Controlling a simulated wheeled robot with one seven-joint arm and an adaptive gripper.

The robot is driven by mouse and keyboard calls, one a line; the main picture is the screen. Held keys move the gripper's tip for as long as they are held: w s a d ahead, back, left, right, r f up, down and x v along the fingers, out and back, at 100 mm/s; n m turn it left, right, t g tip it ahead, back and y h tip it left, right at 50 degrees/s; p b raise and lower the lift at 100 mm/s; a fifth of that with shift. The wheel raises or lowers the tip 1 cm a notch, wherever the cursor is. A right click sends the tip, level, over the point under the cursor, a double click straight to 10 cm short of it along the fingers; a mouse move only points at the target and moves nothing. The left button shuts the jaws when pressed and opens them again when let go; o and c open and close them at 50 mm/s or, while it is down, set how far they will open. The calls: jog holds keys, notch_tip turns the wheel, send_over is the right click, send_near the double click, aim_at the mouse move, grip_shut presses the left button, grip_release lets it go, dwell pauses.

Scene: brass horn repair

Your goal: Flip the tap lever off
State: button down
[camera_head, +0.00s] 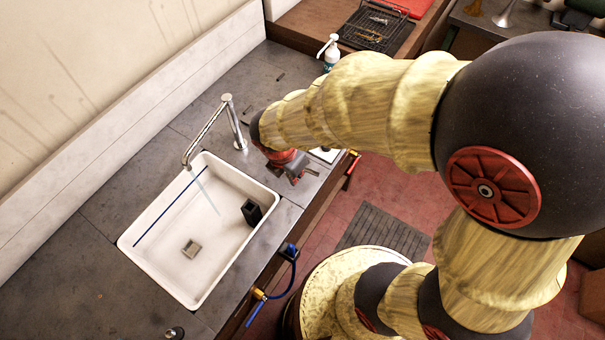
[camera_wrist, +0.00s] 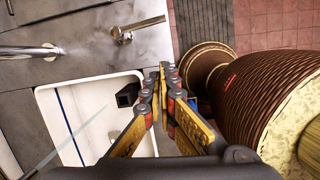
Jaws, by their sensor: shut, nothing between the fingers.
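A chrome tap (camera_head: 234,122) stands on the counter beside the white sink (camera_head: 126,241), its spout over the basin. A pale thin stream (camera_head: 206,194) runs from the spout into the sink. In the wrist view, the tap's upright post (camera_wrist: 30,51) is at the left. A metal lever (camera_wrist: 140,25) on a round base lies beyond my fingertips, its bar pointing right. My gripper (camera_wrist: 165,75) is shut and empty, apart from the lever in the picture. In the head view, my gripper (camera_head: 295,172) is over the counter right of the sink; I cannot make out the lever there.
A black box (camera_head: 251,212) sits inside the sink near its front right corner. A soap bottle (camera_head: 330,52) and a dark rack (camera_head: 376,28) stand farther back. A blue hose (camera_head: 290,270) hangs at the counter's front edge.

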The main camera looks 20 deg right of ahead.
jog(key=shift+w+a+n, duration=0.1)
jog(key=shift+w+n, duration=0.15)
jog(key=shift+n, duration=0.95)
jog(key=shift+w+d+f+b, duration=0.5)
jog(key=shift+w+d+f, duration=0.25)
jog(key=shift+f, duration=1.05)
jog(key=shift+w+d+f+b, duration=0.55)
jog(key=shift+d+f, duration=0.25)
jog(key=shift+f, duration=1.05)
jog(key=shift+w+d+f+b, duration=0.45)
jog(key=shift+w+d+f, duration=0.35)
jog(key=shift+f, duration=1)
